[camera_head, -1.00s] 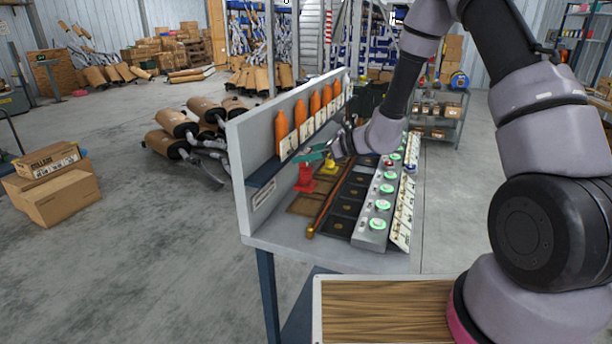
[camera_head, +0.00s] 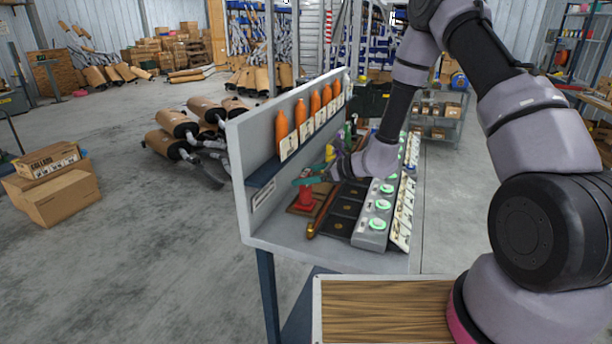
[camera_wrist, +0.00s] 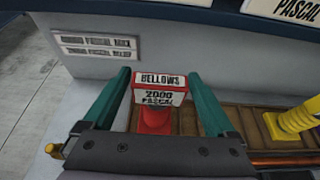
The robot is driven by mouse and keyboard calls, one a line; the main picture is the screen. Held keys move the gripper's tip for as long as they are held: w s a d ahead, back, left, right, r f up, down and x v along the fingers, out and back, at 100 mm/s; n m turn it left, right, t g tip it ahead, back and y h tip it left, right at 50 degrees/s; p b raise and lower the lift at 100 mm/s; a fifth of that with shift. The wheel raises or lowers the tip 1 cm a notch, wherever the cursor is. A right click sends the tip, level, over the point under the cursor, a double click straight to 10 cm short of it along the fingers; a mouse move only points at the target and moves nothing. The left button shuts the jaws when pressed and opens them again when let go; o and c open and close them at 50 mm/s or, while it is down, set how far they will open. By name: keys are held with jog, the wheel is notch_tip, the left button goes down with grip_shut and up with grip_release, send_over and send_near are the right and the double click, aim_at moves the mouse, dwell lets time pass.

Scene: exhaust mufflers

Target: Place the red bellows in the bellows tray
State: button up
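The red bellows (camera_head: 306,198) stands upright on a brown wooden base on the bench, left of the brass-tipped rod. In the wrist view the red bellows (camera_wrist: 155,120) carries a white label block reading BELLOWS 2000 PASCAL. My gripper (camera_head: 312,178) is at the top of the bellows. In the wrist view the teal fingers of my gripper (camera_wrist: 158,76) are spread, one on each side of the label block, with a gap visible at least on the right. I cannot tell which container is the bellows tray.
A yellow bellows (camera_wrist: 292,122) stands close on the right in the wrist view. Orange bottles (camera_head: 282,130) line the upper shelf of the back panel. Dark square pockets (camera_head: 344,208) and a panel of green buttons (camera_head: 378,206) lie right of the rod.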

jog(key=shift+d+r, duration=0.1)
jog(key=shift+r, duration=0.15)
jog(key=v, duration=1.2)
jog(key=s+d+r+n+g+h, duration=0.1)
jog(key=s+r+n+g, duration=0.1)
jog(key=s+r+n, duration=0.5)
jog(key=s+d+r+n+g+h, duration=0.1)
jog(key=s+d+r+n+h, duration=0.15)
jog(key=r, duration=0.85)
jog(key=s+d+r+n+t+h, duration=0.5)
jog(key=s+d+r+n+h, duration=0.2)
jog(key=s+d+r, duration=0.5)
jog(key=shift+s+d+r+n+t, duration=0.35)
jog(key=shift+s+d+n, duration=0.25)
jog(key=shift+s, duration=0.25)
